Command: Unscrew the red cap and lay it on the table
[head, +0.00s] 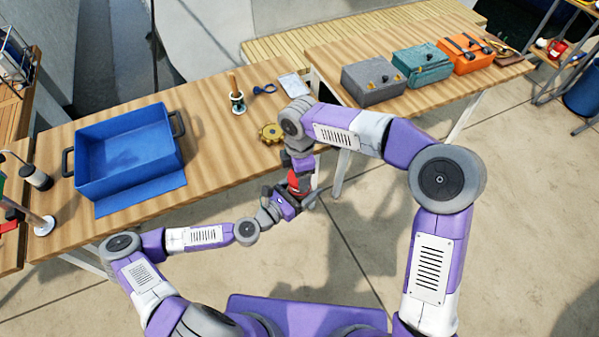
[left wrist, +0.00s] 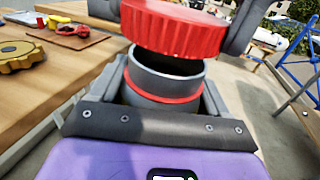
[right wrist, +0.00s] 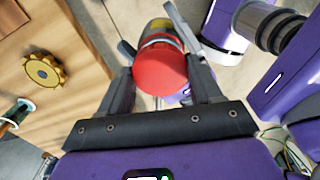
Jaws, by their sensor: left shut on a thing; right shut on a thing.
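The red cap (left wrist: 172,30) is apart from the grey canister (left wrist: 168,78) in the left wrist view; it sits just above the open neck and the dark mouth shows beneath it. The neck has a red ring. My left gripper (head: 284,205) is shut on the canister body. My right gripper (right wrist: 160,68) is shut on the red cap, which also shows small in the head view (head: 299,184). Both grippers are in front of the wooden table's (head: 225,160) edge, over the floor. The canister's lower part is hidden by my left gripper.
A yellow gear (head: 270,132) lies near the table's front edge. The table between bin and gear is clear.

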